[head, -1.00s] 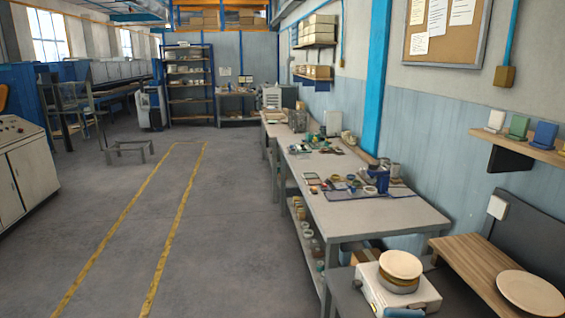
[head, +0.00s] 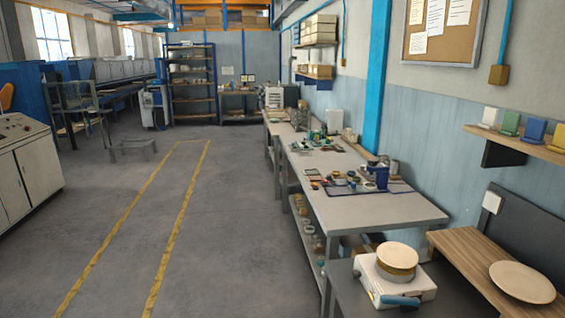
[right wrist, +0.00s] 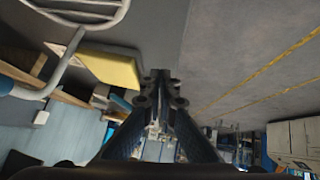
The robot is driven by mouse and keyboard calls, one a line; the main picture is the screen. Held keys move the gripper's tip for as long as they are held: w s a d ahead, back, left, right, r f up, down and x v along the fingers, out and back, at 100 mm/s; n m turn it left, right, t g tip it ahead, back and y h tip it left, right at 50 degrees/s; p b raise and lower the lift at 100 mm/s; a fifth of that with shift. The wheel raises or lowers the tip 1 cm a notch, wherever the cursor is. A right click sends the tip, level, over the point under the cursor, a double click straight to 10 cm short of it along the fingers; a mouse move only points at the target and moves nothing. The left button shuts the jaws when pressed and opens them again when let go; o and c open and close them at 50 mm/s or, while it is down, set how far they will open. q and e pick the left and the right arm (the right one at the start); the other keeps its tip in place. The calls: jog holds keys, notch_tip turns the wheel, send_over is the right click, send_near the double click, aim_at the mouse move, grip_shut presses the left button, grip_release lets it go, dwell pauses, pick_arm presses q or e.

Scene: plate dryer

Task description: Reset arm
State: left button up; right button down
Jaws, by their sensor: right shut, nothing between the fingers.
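My right gripper (right wrist: 160,88) is in the middle of the right wrist view, its two fingers closed together with nothing between them. Neither gripper shows in the head view. A white device (head: 375,285) with a blue handle stands at the lower right of the head view. A round pale plate (head: 397,255) sits on top of it. Another round plate (head: 522,282) lies on a wooden board (head: 470,258) to its right.
A long workbench (head: 385,208) with tools runs along the right wall. A shelf (head: 530,147) above holds several coloured items. A cabinet (head: 30,175) stands at left. The floor (head: 230,245) between is clear. A yellow block (right wrist: 110,68) shows in the right wrist view.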

jog(key=s+a+f+g+y, duration=0.1)
jog(key=s+a+f+g, duration=0.2)
jog(key=s, duration=0.4)
jog(key=s+a+f+g, duration=0.1)
jog(key=s+a+g, duration=0.1)
jog(key=s+a, duration=0.35)
notch_tip(320, 180, down, 28)
jog(key=s+g+b, duration=0.2)
jog(key=s+b, duration=0.1)
pick_arm(q)
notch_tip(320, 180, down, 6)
jog(key=b, duration=0.3)
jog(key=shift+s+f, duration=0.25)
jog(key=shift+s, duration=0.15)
pick_arm(e)
jog(key=s+d+f, duration=0.2)
jog(key=s+f, duration=0.6)
jog(key=f, duration=0.2)
jog(key=s+d+f, duration=0.1)
jog(key=s+f, duration=0.8)
jog(key=f, duration=0.1)
jog(key=shift+s+d+f+g, duration=0.2)
jog(key=shift+d+f+g, duration=0.1)
jog(key=shift+d+g, duration=0.1)
